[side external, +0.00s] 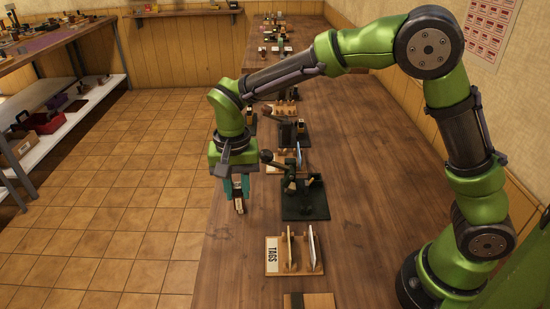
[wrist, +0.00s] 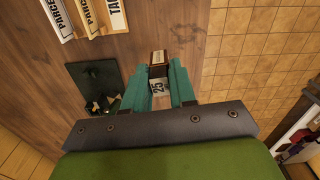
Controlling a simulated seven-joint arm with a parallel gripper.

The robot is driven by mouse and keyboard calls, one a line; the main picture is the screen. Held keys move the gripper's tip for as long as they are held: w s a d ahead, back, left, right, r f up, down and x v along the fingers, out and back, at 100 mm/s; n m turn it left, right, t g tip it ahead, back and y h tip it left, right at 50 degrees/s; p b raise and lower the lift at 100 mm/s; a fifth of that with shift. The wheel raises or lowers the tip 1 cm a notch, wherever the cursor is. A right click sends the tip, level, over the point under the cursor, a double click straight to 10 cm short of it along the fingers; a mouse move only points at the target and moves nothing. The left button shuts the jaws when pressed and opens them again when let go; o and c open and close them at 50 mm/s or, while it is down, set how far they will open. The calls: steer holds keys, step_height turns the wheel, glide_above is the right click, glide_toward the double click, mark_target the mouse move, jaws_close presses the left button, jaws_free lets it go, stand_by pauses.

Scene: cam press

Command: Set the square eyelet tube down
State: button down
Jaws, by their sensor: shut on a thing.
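My gripper (side external: 238,200) points down over the left edge of the wooden bench, and its teal fingers (wrist: 159,76) are shut on a small square-sided piece, the square eyelet tube (wrist: 158,87). The tube shows a pale face marked 25 and a brown, light-edged end past the fingertips. In the side view it is small and partly hidden by the fingers, and I cannot tell whether it touches the bench. The dark press (side external: 305,198), with a lever and a green-black base plate, stands to the right of my gripper; its plate (wrist: 92,76) is left of the fingers in the wrist view.
A wooden rack (side external: 274,256) labelled TAGS holds upright cards nearer the camera. Other fixtures (side external: 290,132) line the bench farther back. Tiled floor (side external: 120,190) lies beyond the bench's left edge. Bare wood lies right of the press.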

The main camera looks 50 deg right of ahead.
mark_target(236, 208)
steer(key=shift+w+a+r+m, duration=0.3)
steer(key=shift+w+a+r, duration=0.1)
steer(key=shift+r, duration=0.1)
steer(key=shift+s+f, duration=0.15)
steer(key=shift+s, duration=0.05)
steer(key=shift+m, duration=0.3)
step_height(236, 208, down, 10)
steer(key=shift+d+r, duration=0.1)
steer(key=shift+r, duration=0.1)
steer(key=shift+f, duration=0.15)
steer(key=c, duration=0.9)
jaws_free()
